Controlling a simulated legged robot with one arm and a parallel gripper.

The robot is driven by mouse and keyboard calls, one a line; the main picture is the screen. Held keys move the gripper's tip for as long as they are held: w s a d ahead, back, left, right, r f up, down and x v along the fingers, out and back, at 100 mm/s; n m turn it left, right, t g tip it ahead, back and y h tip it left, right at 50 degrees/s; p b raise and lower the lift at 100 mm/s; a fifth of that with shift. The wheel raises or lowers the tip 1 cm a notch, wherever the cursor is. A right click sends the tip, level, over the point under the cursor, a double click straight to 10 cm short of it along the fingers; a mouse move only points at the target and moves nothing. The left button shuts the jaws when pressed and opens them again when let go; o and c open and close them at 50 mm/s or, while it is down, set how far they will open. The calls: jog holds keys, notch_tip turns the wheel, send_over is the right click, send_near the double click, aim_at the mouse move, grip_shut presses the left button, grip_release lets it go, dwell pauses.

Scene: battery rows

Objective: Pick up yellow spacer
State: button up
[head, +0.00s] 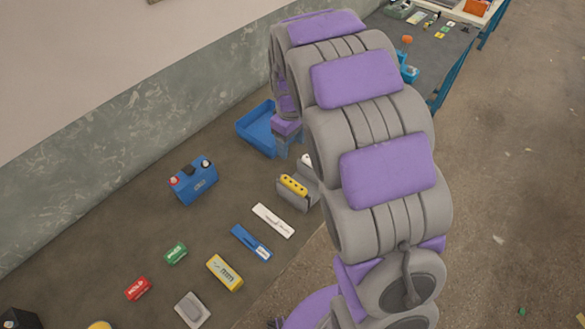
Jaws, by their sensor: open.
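A yellow bar with several dark round spots (294,184), which looks like the yellow spacer, sits in a grey holder (297,202) on the dark surface. A second yellow piece, a block with a printed label (224,272), lies nearer and to the left. My gripper (292,151) is at the far end of my purple and grey arm, just beyond the grey holder and apart from the yellow bar. It is open, with nothing visible in it. My arm hides part of the gripper and the area to its right.
A blue open bin (243,126) stands behind my gripper. A blue battery (194,181) stands left. White (273,220), blue (250,243), green (175,253), red (138,288) and grey (191,310) pieces lie spread out with gaps between. A wall bounds the left side.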

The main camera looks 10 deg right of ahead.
jog(key=b, duration=0.3)
send_over(291, 181)
notch_tip(291, 181, down, 12)
jog(key=shift+d+f, duration=0.15)
jog(key=shift+f, duration=0.1)
jog(key=shift+a+f, duration=0.2)
jog(key=shift+f, duration=0.1)
jog(key=f, duration=0.1)
jog(key=f+b, duration=0.1)
jog(key=f, duration=0.2)
jog(key=shift+a+f+b, duration=0.15)
jog(key=shift+a+b, duration=0.15)
jog(key=shift+d+f, duration=0.1)
jog(key=shift+d, duration=0.45)
jog(key=shift+c, duration=0.8)
jog(key=shift+a, duration=0.45)
jog(key=c, duration=0.9)
jog(key=shift+d, duration=0.3)
jog(key=shift+c, duration=0.4)
jog(key=shift+r, duration=0.2)
